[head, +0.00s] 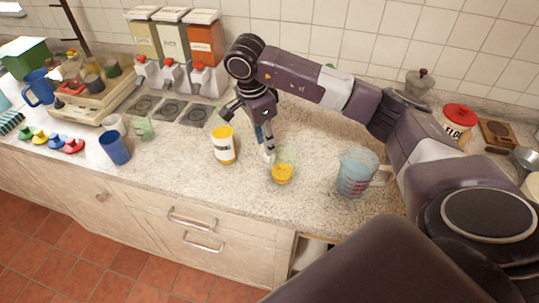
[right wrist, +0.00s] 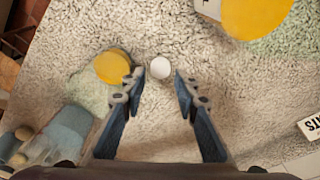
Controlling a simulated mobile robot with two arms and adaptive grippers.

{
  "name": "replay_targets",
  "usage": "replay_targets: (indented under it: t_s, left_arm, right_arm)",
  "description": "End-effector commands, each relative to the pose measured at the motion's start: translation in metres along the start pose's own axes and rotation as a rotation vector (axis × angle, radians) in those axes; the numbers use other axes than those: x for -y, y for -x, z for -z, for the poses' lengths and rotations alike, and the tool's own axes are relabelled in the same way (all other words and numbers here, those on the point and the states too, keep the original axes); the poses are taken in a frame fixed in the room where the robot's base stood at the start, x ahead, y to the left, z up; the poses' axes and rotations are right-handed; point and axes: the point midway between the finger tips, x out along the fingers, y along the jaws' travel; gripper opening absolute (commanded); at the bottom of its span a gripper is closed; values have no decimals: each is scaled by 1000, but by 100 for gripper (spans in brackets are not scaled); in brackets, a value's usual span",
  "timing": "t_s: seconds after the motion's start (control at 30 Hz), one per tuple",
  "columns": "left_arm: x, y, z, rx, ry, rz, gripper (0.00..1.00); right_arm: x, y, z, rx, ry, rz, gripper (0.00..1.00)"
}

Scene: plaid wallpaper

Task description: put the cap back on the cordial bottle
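A white container with yellow top and bottom bands and a dark label (head: 223,145), seemingly the cordial bottle, stands upright on the counter. Its yellow part (right wrist: 255,14) shows at the upper right of the right wrist view. A small round white piece (right wrist: 160,67), probably the cap, lies just beyond my right fingertips; it is hard to make out in the head view. My right gripper (right wrist: 157,92) is open and empty, with the white piece roughly centred ahead of its fingers. In the head view it (head: 262,132) points down between the container and a glass. My left gripper is out of view.
A glass of orange-yellow drink (head: 283,174) stands close to the right gripper. A measuring jug (head: 354,177) is farther right. A blue cup (head: 115,148) and clear glass (head: 145,129) stand to the left. Dispensers (head: 170,45) line the back wall.

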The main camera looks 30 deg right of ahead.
Motion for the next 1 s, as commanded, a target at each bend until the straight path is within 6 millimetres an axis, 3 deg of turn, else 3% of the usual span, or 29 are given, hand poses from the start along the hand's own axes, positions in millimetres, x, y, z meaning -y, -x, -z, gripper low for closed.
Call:
replay_targets:
  t_s: [0.2, 0.4, 0.77, 0.87, 1.0]
  left_arm:
    - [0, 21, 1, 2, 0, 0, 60]
    - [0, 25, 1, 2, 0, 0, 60]
    - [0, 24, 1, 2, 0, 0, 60]
    - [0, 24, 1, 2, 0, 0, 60]
    - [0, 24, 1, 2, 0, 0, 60]
  right_arm:
    - [-1, -25, 6, -1, -1, -8, 28]
    - [0, -48, 5, -1, 0, -3, 28]
    - [1, -51, 5, 0, 0, -1, 28]
    - [1, -51, 5, 0, 0, -1, 17]
    - [1, -51, 5, 0, 0, -1, 16]
